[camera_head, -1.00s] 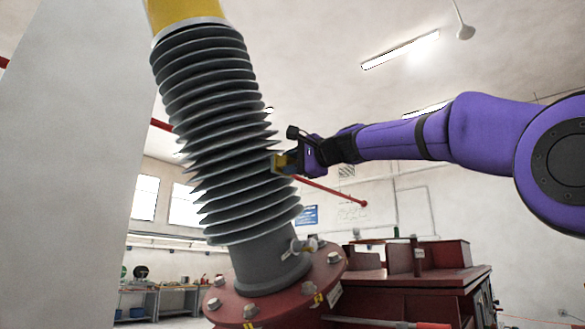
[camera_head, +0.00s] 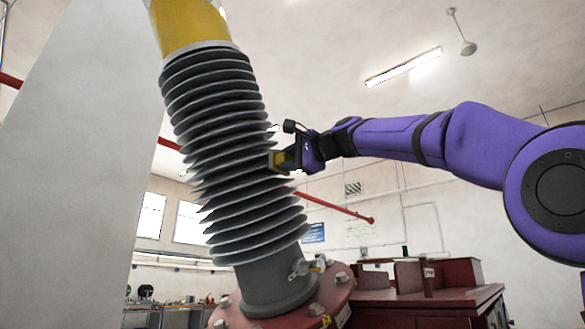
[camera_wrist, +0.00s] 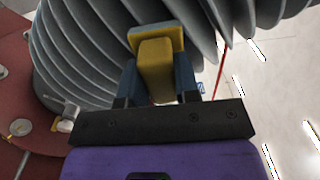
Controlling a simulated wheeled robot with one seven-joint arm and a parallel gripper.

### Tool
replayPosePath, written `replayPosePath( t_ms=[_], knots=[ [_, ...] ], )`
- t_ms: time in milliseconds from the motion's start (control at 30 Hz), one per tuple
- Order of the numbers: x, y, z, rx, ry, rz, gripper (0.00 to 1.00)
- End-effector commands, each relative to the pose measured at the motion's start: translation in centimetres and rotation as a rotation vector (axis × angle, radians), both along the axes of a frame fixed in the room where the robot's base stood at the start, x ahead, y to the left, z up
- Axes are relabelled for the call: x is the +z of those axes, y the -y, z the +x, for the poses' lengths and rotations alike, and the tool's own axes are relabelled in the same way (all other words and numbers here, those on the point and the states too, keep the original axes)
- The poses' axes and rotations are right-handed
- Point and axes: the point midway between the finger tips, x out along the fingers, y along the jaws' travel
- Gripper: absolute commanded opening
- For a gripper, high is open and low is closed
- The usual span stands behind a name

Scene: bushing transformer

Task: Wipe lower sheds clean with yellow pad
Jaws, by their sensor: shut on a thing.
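The grey ribbed bushing (camera_head: 225,150) stands tilted in the head view, its stacked sheds running from a yellow top section down to a grey base. My gripper (camera_head: 286,160) is at its right side, around the middle-lower sheds. It is shut on the yellow pad (camera_head: 277,160). In the wrist view the gripper (camera_wrist: 157,85) holds the yellow pad (camera_wrist: 156,62) between its two fingers, with the pad's face at the edges of the sheds (camera_wrist: 90,50). I cannot tell for sure whether the pad presses on them.
The bushing's base is bolted to a red flange (camera_head: 325,312) on a red tank (camera_head: 430,305) at lower right. A small fitting (camera_head: 303,267) sticks out at the base. A white panel (camera_head: 75,180) fills the left. A workbench (camera_head: 165,315) stands far behind.

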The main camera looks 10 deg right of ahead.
Motion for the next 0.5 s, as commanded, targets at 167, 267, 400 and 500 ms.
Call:
replayPosePath(
  t_ms=[167, 267, 400, 500],
  knots=[
    [0.62, -0.21, -0.23, -0.001, 0.001, 0.001, 0.10],
    [0.64, -0.21, -0.24, -0.002, 0.000, 0.000, 0.10],
    [0.63, -0.20, -0.23, -0.002, 0.000, 0.000, 0.10],
    [0.65, -0.06, -0.43, -0.002, 0.000, 0.000, 0.10]
  ],
)
